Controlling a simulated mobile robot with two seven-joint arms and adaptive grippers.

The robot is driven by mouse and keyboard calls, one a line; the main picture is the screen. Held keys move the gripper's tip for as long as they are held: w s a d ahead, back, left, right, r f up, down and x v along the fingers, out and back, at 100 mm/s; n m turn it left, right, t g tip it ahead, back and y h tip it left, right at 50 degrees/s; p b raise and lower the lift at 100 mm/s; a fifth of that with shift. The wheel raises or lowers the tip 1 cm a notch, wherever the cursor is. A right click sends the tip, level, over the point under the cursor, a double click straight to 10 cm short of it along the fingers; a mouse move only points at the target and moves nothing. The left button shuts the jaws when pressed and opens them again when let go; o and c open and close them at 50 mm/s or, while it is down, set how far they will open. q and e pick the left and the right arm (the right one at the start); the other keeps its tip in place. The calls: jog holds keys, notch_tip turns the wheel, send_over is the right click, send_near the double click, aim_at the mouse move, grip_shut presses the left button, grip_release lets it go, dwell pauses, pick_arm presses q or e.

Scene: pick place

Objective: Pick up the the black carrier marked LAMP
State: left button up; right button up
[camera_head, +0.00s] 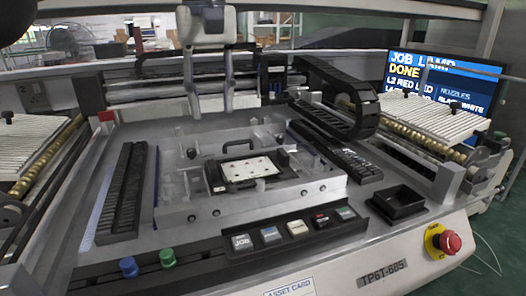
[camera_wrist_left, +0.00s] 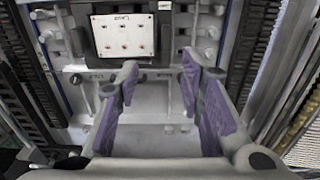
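The black carrier (camera_head: 213,181) lies flat in the clear fixture at the middle of the machine in the head view. It has a raised black handle (camera_head: 237,144) on its far side and bears a white board (camera_head: 250,168) with small red marks. In the left wrist view the black carrier (camera_wrist_left: 166,42) is at the top, with small upside-down lettering on its board. My left gripper (camera_head: 213,114) hangs above and behind the carrier in the head view, apart from it. Its two purple-padded fingers (camera_wrist_left: 158,74) are spread with nothing between them. My right gripper is not in view.
A metal fixture frame (camera_head: 250,201) surrounds the carrier. A black cable chain (camera_head: 345,100) arches at the right. An empty black bin (camera_head: 398,202) and a red stop button (camera_head: 450,242) are at the front right. Labelled buttons (camera_head: 270,235) line the front. A screen (camera_head: 440,78) reads JOB LAMP.

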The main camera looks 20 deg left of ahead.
aim_at(213, 167)
pick_arm(q)
jog(key=f, duration=0.3)
jog(key=s+f, duration=0.1)
jog(key=f, duration=0.3)
jog(key=s+f, duration=0.1)
jog(key=f, duration=0.2)
jog(key=shift+f, duration=0.75)
grip_shut()
